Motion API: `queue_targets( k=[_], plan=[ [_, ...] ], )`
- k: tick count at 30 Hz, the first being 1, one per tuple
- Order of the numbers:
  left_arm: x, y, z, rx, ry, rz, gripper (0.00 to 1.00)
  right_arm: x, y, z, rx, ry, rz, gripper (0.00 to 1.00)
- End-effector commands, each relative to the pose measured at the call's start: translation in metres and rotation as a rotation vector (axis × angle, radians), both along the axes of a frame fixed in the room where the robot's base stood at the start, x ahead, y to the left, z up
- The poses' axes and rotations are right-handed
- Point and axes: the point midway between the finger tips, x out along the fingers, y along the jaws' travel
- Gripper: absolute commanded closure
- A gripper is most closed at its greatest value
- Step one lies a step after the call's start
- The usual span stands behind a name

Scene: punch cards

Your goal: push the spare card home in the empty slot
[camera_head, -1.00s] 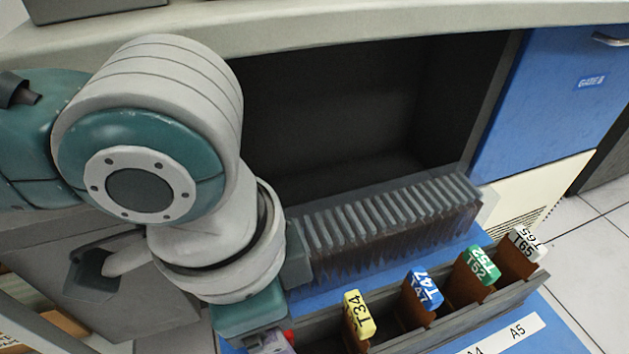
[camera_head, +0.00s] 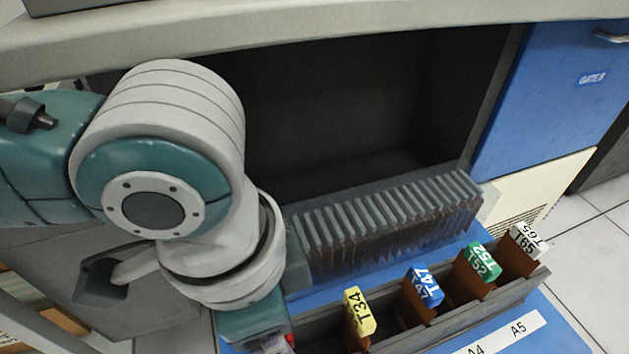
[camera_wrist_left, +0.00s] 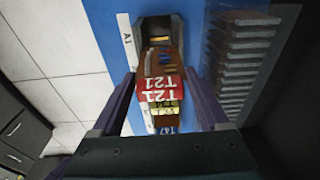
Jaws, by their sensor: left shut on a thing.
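The spare card (camera_wrist_left: 160,65), brown with a red T21 tab, shows in the left wrist view between the fingers of my left gripper (camera_wrist_left: 162,90), which is shut on it. The card is over the narrow tray (camera_wrist_left: 178,28), near its A1 end; how deep it sits is hard to tell. In the head view, my left gripper is at the bottom edge, mostly hidden by my arm, with a bit of red (camera_head: 290,341) showing. Cards T34 (camera_head: 360,312), T47 (camera_head: 426,287), T52 (camera_head: 480,262) and T65 (camera_head: 524,243) stand in the tray (camera_head: 470,310). My right gripper is out of view.
A rack of grey plates (camera_head: 390,225) stands behind the tray, close beside my left wrist. The tray rests on a blue surface (camera_head: 560,330) with slot labels. A dark recess (camera_head: 340,110) opens behind the rack, with a blue panel (camera_head: 550,100) at right.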

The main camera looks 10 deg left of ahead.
Motion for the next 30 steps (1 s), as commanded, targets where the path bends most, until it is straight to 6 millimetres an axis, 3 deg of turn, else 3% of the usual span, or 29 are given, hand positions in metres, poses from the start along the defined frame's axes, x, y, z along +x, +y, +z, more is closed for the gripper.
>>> queue_targets(
  k=[30],
  plan=[
    [0.000,0.000,-0.017,-0.001,-0.001,-0.001,0.76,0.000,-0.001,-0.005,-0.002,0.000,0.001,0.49]
  ],
)
